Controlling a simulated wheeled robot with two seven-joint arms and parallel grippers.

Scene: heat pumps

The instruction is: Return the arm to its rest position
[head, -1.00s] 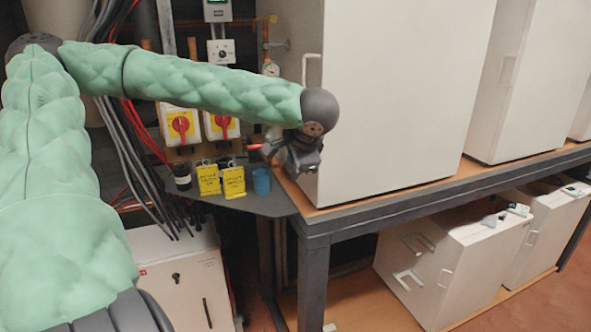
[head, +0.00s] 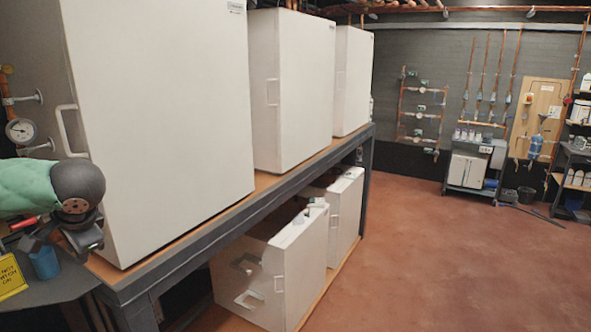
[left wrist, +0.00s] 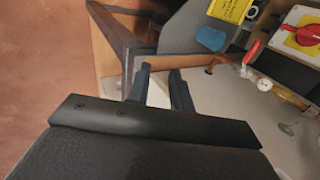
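My left arm, in a green padded sleeve, comes in from the left edge of the head view. Its left gripper (head: 86,238) hangs in front of the lower corner of the nearest large white cabinet (head: 160,130). In the left wrist view the two dark fingers of the gripper (left wrist: 160,78) stand apart, with nothing held between them. My right gripper is in neither view.
A blue cup (head: 43,262) and a yellow sign (head: 10,277) are close by the gripper on the grey shelf. A red-handled valve (left wrist: 252,52) and a red switch (left wrist: 308,35) show in the wrist view. Open red floor (head: 430,260) lies to the right.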

